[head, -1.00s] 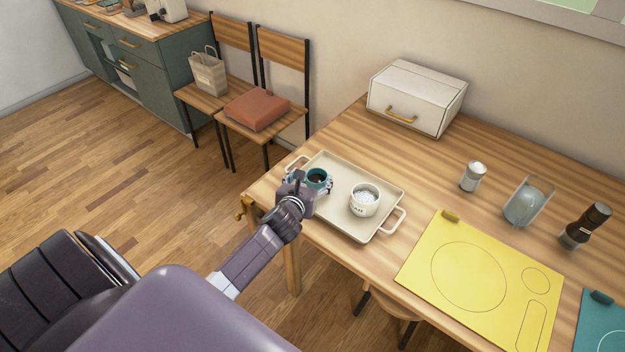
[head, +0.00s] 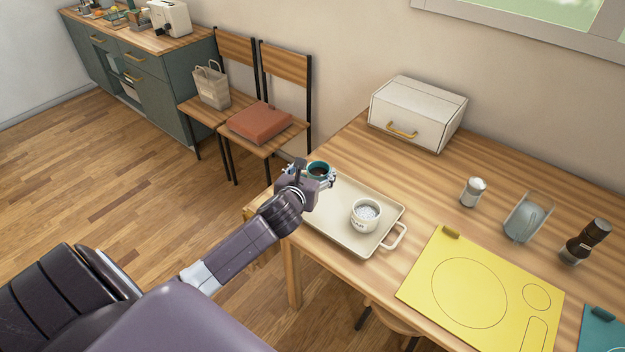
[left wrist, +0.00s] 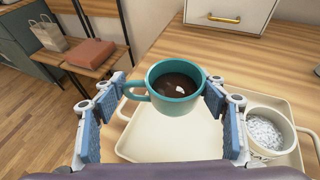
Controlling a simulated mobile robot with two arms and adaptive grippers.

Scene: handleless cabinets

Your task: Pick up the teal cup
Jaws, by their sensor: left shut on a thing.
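The teal cup (head: 319,169) holds a dark liquid with a small white spot in it. In the left wrist view the teal cup (left wrist: 176,104) is between the blue-padded fingers of my left gripper (left wrist: 172,100), its handle toward the left finger. My left gripper (head: 317,178) is shut on the cup and holds it upright above the far left part of the beige tray (head: 345,239). My right gripper is not in view.
A white cup (head: 365,217) with whitish contents stands on the tray. A white box (head: 418,112) with a gold handle stands behind. A shaker (head: 473,192), a glass container (head: 527,218), a dark grinder (head: 585,242) and a yellow mat (head: 470,290) are to the right.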

